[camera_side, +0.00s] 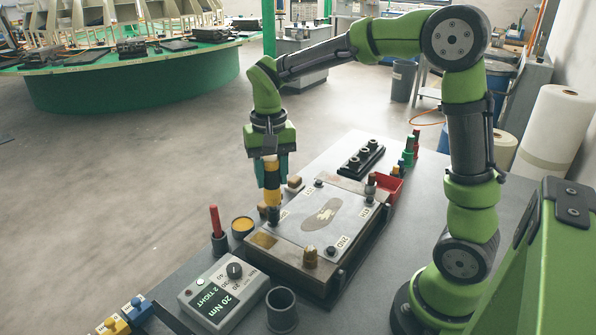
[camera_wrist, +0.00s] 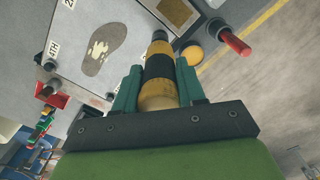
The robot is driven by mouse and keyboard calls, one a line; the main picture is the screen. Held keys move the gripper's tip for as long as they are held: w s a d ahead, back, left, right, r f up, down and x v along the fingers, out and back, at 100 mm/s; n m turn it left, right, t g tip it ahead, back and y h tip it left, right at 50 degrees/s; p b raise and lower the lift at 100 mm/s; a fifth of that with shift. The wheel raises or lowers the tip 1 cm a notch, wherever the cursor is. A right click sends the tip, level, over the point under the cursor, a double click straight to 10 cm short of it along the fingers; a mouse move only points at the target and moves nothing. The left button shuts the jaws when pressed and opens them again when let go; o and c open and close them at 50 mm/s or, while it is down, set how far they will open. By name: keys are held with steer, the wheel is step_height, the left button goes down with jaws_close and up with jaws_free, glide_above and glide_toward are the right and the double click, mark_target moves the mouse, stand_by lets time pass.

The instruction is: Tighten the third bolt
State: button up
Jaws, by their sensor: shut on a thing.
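My gripper (camera_side: 271,178) is shut on a yellow-and-black upright tool (camera_side: 272,196). The tool also shows between the fingers in the wrist view (camera_wrist: 158,75). Its dark lower end is at the left edge of the metal plate (camera_side: 300,235), by a white label; whether it sits on a bolt there is hidden. The plate carries a foot-shaped mark (camera_side: 322,214). A controller (camera_side: 222,292) reads "20 Nm" and "2 TIGHT".
A red-handled tool in a holder (camera_side: 215,222) and a yellow-filled cup (camera_side: 242,227) stand left of the plate. An empty dark cup (camera_side: 281,310) is in front. A red bin (camera_side: 389,188) and a black rack (camera_side: 361,158) are behind.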

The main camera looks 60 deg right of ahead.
steer(key=shift+f, duration=0.95)
stand_by(2.9)
